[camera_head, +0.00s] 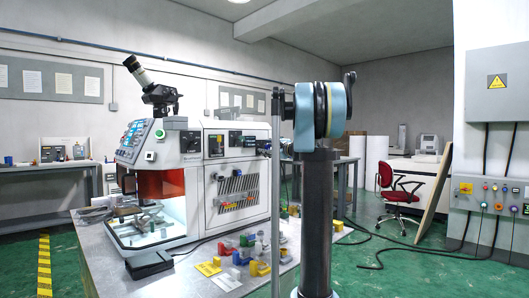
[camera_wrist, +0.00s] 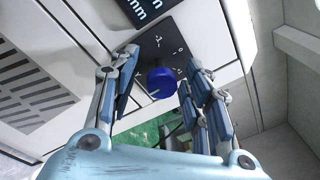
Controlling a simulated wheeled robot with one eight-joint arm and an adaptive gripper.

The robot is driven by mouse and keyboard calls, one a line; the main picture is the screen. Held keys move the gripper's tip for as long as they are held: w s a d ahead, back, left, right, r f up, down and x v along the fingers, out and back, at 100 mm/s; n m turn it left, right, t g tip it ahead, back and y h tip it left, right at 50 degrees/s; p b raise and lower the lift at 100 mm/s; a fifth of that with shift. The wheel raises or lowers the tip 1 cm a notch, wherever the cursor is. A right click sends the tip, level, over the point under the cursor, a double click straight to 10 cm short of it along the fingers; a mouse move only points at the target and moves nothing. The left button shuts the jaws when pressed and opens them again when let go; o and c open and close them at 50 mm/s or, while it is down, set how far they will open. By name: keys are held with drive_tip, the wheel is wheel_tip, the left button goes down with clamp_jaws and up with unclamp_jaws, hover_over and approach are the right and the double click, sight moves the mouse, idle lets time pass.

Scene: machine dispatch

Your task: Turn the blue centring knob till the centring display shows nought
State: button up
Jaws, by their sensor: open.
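In the wrist view the blue centring knob (camera_wrist: 161,82) stands out from a black dial plate (camera_wrist: 172,45) with white marks. A pale line shows on the knob's face. My gripper (camera_wrist: 161,66) is open, with one finger on each side of the knob and gaps visible between them. A dark display (camera_wrist: 146,8) above the plate shows large pale "mm" lettering. Its figures are cut off by the picture edge, so the reading cannot be told. In the head view the white machine (camera_head: 201,140) stands on a bench; I cannot make out the knob or my gripper there.
A vent grille (camera_wrist: 28,88) is left of the knob in the wrist view. In the head view, the bench (camera_head: 205,285) holds loose coloured parts (camera_head: 245,252) and a black flat box (camera_head: 149,263). A red chair (camera_head: 398,190) and a wall-mounted control box (camera_head: 490,195) are to the right.

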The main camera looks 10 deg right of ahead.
clamp_jaws()
drive_tip(key=shift+s+n, duration=0.1)
drive_tip(key=shift+n, duration=2.4)
unclamp_jaws()
